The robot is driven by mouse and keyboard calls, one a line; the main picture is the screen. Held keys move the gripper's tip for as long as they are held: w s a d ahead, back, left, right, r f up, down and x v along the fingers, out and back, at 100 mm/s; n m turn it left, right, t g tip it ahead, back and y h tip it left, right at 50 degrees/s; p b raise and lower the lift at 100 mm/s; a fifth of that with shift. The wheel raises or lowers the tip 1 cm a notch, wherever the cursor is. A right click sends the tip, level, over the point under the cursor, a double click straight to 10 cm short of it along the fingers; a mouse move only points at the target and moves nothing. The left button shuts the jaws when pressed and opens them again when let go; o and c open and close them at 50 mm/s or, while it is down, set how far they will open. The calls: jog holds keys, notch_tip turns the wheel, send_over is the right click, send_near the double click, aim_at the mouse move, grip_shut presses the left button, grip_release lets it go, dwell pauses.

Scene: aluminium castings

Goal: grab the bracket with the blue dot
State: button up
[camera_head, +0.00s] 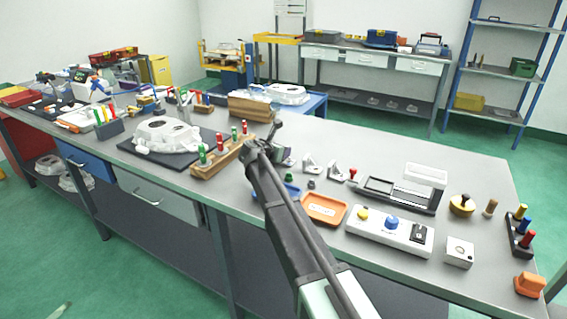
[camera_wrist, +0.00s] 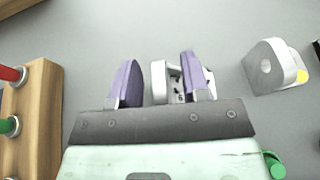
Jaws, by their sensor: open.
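My gripper (camera_wrist: 158,64) is open, with its two purple fingers apart in the wrist view. A pale metal bracket (camera_wrist: 159,84) lies past and between the fingers, and the right finger covers part of it. I see no blue dot on its visible faces. A second bracket (camera_wrist: 268,66) with a yellow dot lies to the right, clear of the fingers. In the head view, two pale brackets (camera_head: 311,166) (camera_head: 336,172) stand on the bench right of my arm. Another pale piece (camera_head: 287,160) is partly hidden beside my arm.
A wooden block with coloured plugs (camera_head: 222,158) stands left of my arm; its edge shows in the wrist view (camera_wrist: 42,120). An orange tray (camera_head: 324,209), a grey fixture (camera_head: 385,192) and a white control box (camera_head: 389,230) lie right. A large casting (camera_head: 167,136) sits further left.

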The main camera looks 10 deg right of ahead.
grip_shut()
jog(key=shift+r, duration=0.2)
notch_tip(320, 180, up, 20)
jog(key=p, duration=2)
jog(key=shift+f, duration=0.15)
